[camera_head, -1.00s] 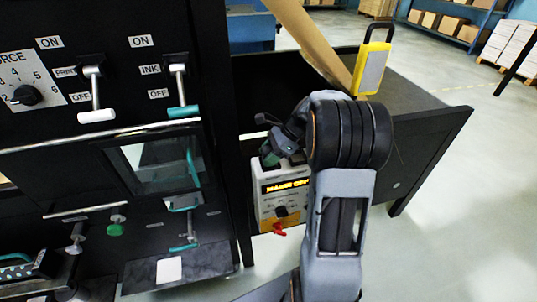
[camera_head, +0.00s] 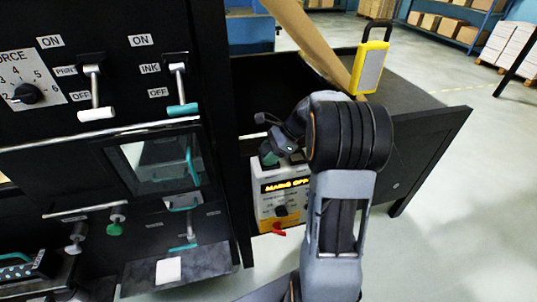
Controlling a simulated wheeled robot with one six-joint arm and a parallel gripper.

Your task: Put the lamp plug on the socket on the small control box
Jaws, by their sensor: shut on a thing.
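The small control box (camera_head: 264,209) is pale with a lit yellow "MAINS OFF" display, a dark knob and a red part at its lower front. It stands beside the black machine, partly behind my arm. My gripper (camera_head: 268,153) is at the box's top left, shut on a small dark green piece, which looks like the lamp plug (camera_head: 267,158). My gripper hides most of the plug. I cannot tell whether the plug touches the socket, which I cannot make out. The yellow lamp (camera_head: 371,68) with a black handle stands at the back right.
The black machine (camera_head: 120,140) with levers fills the left. A black bench or bin (camera_head: 420,140) stands behind and right of my arm, with a brown kraft strip (camera_head: 305,40) slanting across it. Open floor lies at the right.

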